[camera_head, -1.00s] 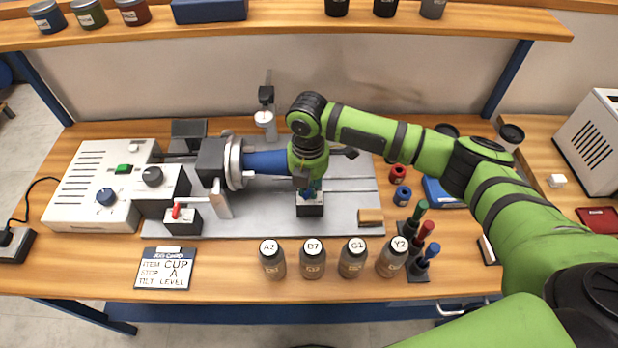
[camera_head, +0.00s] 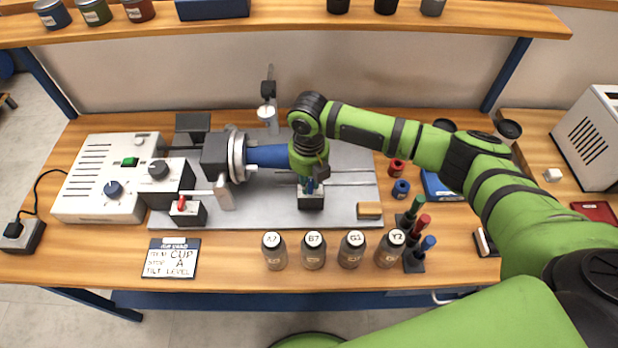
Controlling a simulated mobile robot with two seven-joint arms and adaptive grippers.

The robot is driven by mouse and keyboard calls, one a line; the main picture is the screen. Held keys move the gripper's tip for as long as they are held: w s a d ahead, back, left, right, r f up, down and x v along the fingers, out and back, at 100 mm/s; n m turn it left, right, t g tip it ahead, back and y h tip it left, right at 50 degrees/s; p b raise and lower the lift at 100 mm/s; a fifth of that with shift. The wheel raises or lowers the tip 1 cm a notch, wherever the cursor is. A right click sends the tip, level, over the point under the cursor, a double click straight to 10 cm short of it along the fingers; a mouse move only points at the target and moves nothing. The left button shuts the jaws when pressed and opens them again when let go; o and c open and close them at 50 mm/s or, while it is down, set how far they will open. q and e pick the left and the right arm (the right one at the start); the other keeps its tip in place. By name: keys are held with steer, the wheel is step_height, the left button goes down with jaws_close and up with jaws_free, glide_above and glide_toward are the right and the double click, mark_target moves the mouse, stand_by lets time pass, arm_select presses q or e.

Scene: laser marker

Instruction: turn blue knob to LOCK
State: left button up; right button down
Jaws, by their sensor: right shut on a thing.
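A small blue knob (camera_head: 309,186) sits on top of a black block (camera_head: 311,202) on the grey baseplate, in front of the blue cylinder. My right gripper (camera_head: 311,179) points down onto this knob from above and is shut on it. The fingers and wrist hide most of the knob, so its pointer and any LOCK mark cannot be read. My left gripper is not in view.
The blue cylinder (camera_head: 268,156) in the chuck (camera_head: 236,157) lies just left of my right wrist. Several labelled bottles (camera_head: 313,252) stand along the front. A pen stand (camera_head: 413,258) is at their right.

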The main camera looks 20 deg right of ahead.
steer(key=shift+a+r+n, duration=0.1)
steer(key=shift+n, duration=0.2)
steer(key=c, duration=1.1)
jaws_free()
steer(key=shift+c, duration=0.2)
step_height(320, 180, up, 12)
steer(key=shift+r, duration=0.1)
